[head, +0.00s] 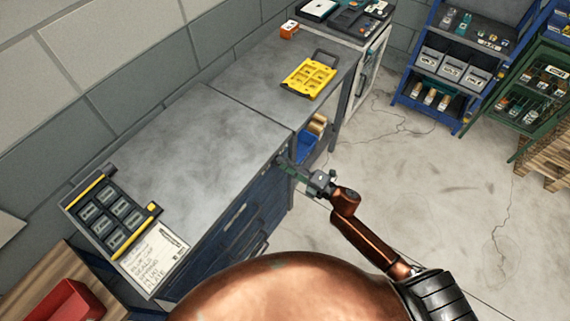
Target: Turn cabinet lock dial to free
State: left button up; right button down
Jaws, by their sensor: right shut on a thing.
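The blue cabinet (262,200) with a grey worktop stands at the middle left, its drawer front facing right. My right gripper (285,165) reaches in from the lower right to the top right corner of that front. It is shut on the lock dial there. The fingers hide most of the dial, so its pointer and marks cannot be read. My left gripper is out of view.
A black tray with grey moulds (68,205) and a printed sheet (150,258) lie on the worktop's near end. A yellow mould (309,78) lies on the far bench. A blue shelf rack (400,98) and a green rack (519,123) stand at the far right. The floor between is clear.

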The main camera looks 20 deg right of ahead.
jog(key=c, duration=1.6)
grip_release()
jog(key=v, duration=1.2)
